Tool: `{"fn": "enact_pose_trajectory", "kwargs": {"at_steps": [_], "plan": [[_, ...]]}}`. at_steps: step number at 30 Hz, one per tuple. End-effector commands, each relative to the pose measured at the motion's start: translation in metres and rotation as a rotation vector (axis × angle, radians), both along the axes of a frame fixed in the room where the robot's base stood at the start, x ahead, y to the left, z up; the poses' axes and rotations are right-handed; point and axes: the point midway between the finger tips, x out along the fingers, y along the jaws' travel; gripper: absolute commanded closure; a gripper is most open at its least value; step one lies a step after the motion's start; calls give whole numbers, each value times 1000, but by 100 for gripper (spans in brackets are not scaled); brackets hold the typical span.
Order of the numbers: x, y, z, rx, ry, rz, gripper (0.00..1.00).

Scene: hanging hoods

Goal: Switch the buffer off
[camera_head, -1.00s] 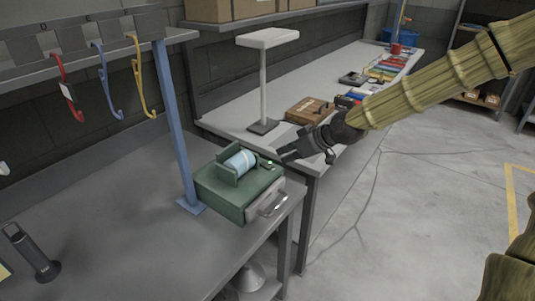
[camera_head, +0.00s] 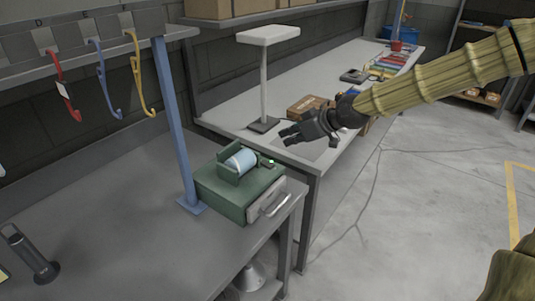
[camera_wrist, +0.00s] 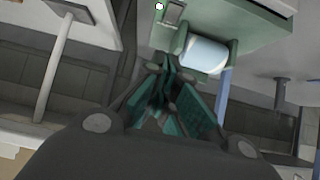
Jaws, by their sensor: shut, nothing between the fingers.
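The buffer (camera_head: 222,196) is a green box with a pale blue roller (camera_head: 240,161) on top and a grey drawer front with a handle. It sits at the right end of the near bench. A small dark switch (camera_wrist: 174,13) is on its top beside a lit, pale green lamp (camera_head: 271,162). The lamp also shows at the top of the wrist view (camera_wrist: 159,6). My gripper (camera_head: 284,137) is shut and empty, above and beyond the buffer's switch side, apart from it. The switch's position is too small to tell.
A blue post (camera_head: 175,120) stands left of the buffer, under a rail with red, blue and yellow hooks (camera_head: 139,75). A white lamp (camera_head: 266,38) and a brown box (camera_head: 305,106) stand on the far bench (camera_head: 218,112).

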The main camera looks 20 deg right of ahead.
Motion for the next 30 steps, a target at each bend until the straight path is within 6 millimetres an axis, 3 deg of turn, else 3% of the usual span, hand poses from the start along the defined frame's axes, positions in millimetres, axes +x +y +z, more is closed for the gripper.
{"fn": "enact_pose_trajectory", "kwargs": {"at_steps": [30], "plan": [[57,35,-51,0,1,2,100]]}}
